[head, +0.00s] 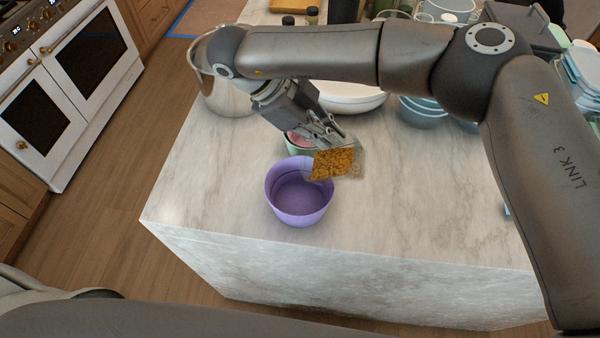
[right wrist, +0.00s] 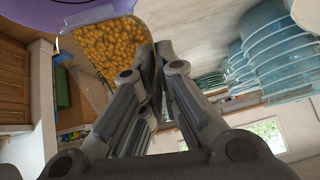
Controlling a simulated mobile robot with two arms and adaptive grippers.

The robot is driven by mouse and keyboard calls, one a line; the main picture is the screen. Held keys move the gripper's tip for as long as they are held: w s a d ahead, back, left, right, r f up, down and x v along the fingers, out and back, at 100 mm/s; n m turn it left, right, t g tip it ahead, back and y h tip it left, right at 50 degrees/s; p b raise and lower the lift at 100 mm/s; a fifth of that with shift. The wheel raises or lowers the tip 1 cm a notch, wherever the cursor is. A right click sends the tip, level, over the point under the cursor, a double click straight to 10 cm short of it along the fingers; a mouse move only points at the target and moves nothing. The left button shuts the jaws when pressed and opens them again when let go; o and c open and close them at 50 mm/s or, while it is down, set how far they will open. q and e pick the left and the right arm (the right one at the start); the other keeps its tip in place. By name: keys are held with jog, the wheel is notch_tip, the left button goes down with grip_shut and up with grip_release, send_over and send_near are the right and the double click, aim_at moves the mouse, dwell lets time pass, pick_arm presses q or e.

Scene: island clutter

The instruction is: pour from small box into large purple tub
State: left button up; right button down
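The large purple tub (head: 299,197) stands near the front edge of the marble island, and its visible inside looks empty. My right gripper (head: 335,142) is shut on the small box (head: 337,163), a clear box with orange-brown pieces in it. The box is tilted beside and above the tub's right rim. In the right wrist view the box (right wrist: 108,45) lies at the fingertips (right wrist: 155,55), with the purple tub (right wrist: 40,8) at the top left corner. I cannot tell whether box and tub touch. My left gripper is not in view.
A green bowl (head: 296,144) with something pink in it stands behind the tub. A white dish (head: 345,97), a metal pot (head: 228,97) and stacked blue bowls (head: 421,112) stand farther back. The marble top (head: 420,200) is clear right of the tub.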

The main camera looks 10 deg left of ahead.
jog(key=shift+s+a+h+p, duration=0.1)
jog(key=shift+a+h+p, duration=0.25)
jog(key=shift+h, duration=0.15)
jog(key=shift+a+f+h, duration=0.1)
jog(key=shift+a+h, duration=0.1)
jog(key=shift+h, duration=0.1)
jog(key=shift+d, duration=0.15)
